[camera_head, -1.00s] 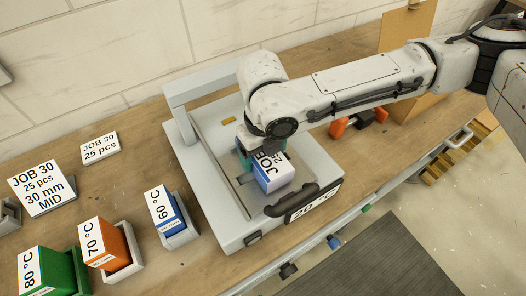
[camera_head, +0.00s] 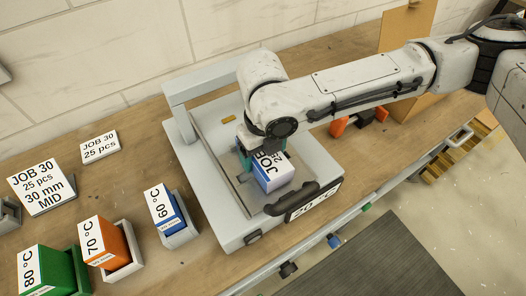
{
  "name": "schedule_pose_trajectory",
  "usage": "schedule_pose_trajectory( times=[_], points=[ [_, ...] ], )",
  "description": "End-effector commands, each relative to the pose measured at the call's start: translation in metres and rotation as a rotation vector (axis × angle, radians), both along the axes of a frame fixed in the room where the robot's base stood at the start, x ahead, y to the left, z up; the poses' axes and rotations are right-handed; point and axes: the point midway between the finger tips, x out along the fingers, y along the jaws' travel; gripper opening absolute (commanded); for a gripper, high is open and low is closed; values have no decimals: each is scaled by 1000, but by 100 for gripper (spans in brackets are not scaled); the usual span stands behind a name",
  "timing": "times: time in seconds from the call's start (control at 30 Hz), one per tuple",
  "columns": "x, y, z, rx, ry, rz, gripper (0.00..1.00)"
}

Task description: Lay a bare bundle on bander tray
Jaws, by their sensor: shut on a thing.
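The bundle (camera_head: 273,178) is a small block with a white top lettered "JOB" and a blue side. It is at the middle of the grey bander's tray (camera_head: 222,185). My gripper (camera_head: 246,158) is at its upper left end and is shut on it. The fingers are mostly hidden under my wrist. I cannot tell whether the bundle's underside touches the tray. The bander has a dark handle and a "20 °C" label (camera_head: 314,202) at its front.
On the left stand a green 80 °C block (camera_head: 45,270), an orange 70 °C block (camera_head: 104,240) and a blue 60 °C block (camera_head: 165,210) in holders. JOB 30 signs (camera_head: 41,187) lie behind them. Orange-and-black items (camera_head: 340,127) sit right of the bander. A grey frame (camera_head: 200,90) rises at its back.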

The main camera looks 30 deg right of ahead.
Motion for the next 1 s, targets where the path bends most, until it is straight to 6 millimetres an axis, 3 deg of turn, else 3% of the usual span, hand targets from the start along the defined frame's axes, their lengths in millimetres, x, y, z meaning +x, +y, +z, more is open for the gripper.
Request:
schedule_pose_trajectory(
  times=[0.77,0.8,1.0],
  points=[
    [0,0,-8,0,-1,0,31],
    [0,0,-8,0,-1,0,81],
    [0,0,-8,0,0,0,100]
  ],
)
